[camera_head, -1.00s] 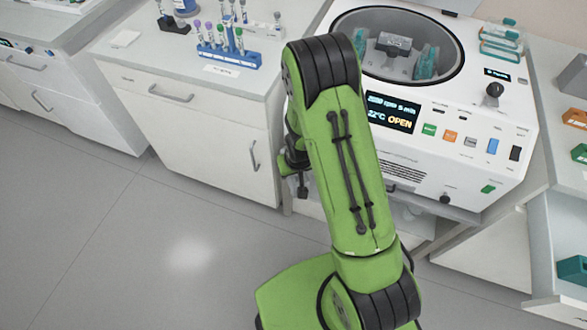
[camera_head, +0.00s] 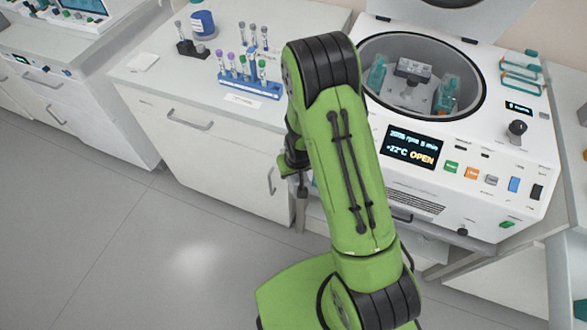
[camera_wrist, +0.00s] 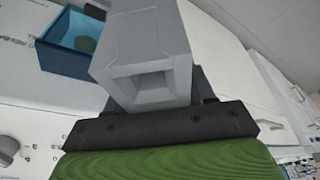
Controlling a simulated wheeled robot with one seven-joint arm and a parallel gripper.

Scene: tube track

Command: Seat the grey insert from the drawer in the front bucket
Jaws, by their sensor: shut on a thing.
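The grey insert (camera_wrist: 145,60), a block with a square recess in its end, fills the upper middle of the wrist view. My gripper (camera_wrist: 160,122) is shut on it, with a dark pad and green finger below it. In the head view my gripper (camera_head: 301,180) is a dark shape mostly hidden behind my green arm, and the insert cannot be made out. The centrifuge bowl (camera_head: 478,92) is open. It holds a grey rotor (camera_head: 412,70) with a teal bucket (camera_head: 376,76) at left and another teal bucket (camera_head: 445,95) nearer, at right. My gripper is left of the bowl and lower in the picture.
The raised lid is at the back of the centrifuge, whose display (camera_head: 411,147) reads OPEN. A knob (camera_head: 517,128) stands right of the bowl. A blue tube rack (camera_head: 248,85) sits on the left counter. An open blue box (camera_wrist: 70,48) shows in the wrist view. Floor at left is clear.

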